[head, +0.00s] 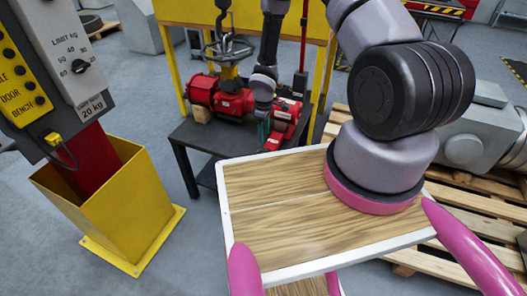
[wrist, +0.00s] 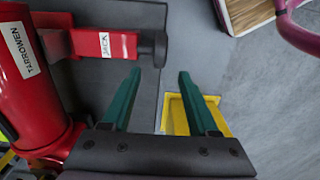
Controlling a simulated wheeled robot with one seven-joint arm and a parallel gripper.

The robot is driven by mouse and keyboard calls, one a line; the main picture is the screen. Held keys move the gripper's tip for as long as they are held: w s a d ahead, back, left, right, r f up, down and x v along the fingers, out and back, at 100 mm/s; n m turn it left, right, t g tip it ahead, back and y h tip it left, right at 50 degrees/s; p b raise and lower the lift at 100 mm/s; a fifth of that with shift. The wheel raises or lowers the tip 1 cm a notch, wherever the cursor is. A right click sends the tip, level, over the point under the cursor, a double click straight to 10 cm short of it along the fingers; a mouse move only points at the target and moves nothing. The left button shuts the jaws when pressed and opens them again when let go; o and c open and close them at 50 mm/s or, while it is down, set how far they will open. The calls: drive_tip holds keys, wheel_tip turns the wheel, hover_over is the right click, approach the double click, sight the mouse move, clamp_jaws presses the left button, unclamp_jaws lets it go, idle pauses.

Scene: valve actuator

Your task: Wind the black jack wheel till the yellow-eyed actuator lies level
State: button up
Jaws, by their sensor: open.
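The red actuator (head: 232,103) rests on a dark table under a hanging hook; a yellow part shows at its top. Its tilt is hard to judge from here. In the wrist view a red cylinder (wrist: 32,85) marked TARROWEN fills the left side. A red arm labelled JACK (wrist: 104,44) ends in the black jack wheel (wrist: 153,48), seen edge-on. My gripper (wrist: 160,73) is open and empty, its green fingers pointing towards the wheel. The wheel appears just beyond the fingertips, nearer the left one; contact cannot be told. In the head view my gripper (head: 263,132) is small beside the actuator.
The dark table (head: 196,134) stands inside a yellow frame (head: 179,62). A yellow bin-like stand (head: 135,215) and a grey limit panel (head: 70,45) are at the left. Wooden pallets (head: 470,215) with grey machinery lie at the right. Grey floor is free between stand and table.

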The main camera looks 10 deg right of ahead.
sight(264, 150)
wheel_tip(264, 150, down, 11)
drive_tip(key=shift+r, duration=0.1)
idle(0.3)
clamp_jaws()
